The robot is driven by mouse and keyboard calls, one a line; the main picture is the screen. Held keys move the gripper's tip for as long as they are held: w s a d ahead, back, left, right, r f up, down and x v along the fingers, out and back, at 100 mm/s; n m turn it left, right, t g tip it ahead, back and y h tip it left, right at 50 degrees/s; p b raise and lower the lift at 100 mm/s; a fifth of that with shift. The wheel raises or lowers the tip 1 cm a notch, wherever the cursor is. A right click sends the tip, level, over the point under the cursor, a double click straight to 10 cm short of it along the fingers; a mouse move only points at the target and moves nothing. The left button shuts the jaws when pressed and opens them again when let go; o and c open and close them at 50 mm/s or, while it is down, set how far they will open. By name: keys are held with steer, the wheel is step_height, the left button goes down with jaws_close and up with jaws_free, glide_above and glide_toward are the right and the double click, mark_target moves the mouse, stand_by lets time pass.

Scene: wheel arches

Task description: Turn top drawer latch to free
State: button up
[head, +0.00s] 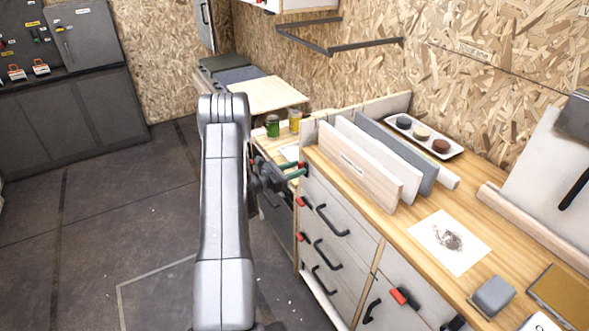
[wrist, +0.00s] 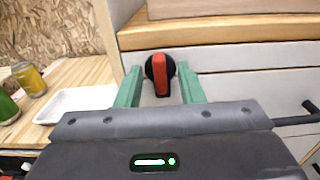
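The top drawer latch (wrist: 160,74) is a red bar on a round black base, just under the worktop edge. Its red bar stands about upright in the wrist view. In the head view a bit of its red (head: 304,165) shows at my fingertips. My gripper (wrist: 159,86) is open, with one green finger on each side of the latch. Small gaps show between the fingers and the latch, so it is not gripped. In the head view my gripper (head: 294,170) is at the upper left corner of the drawer front.
More red latches (head: 301,237) and black handles (head: 332,221) sit on the drawer fronts below. On the worktop (head: 385,222) stand upright boards (head: 355,172). A white tray (wrist: 75,101), a green can (head: 272,126) and a yellow can (head: 295,121) are at left.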

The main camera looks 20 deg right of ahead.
steer(key=shift+c, duration=0.4)
jaws_close()
steer(key=shift+n, duration=0.3)
steer(key=n, duration=0.5)
steer(key=n+b, duration=0.1)
steer(key=n, duration=1.1)
steer(key=shift+w+f, duration=0.15)
steer(key=shift+w, duration=0.1)
steer(key=shift+n, duration=0.4)
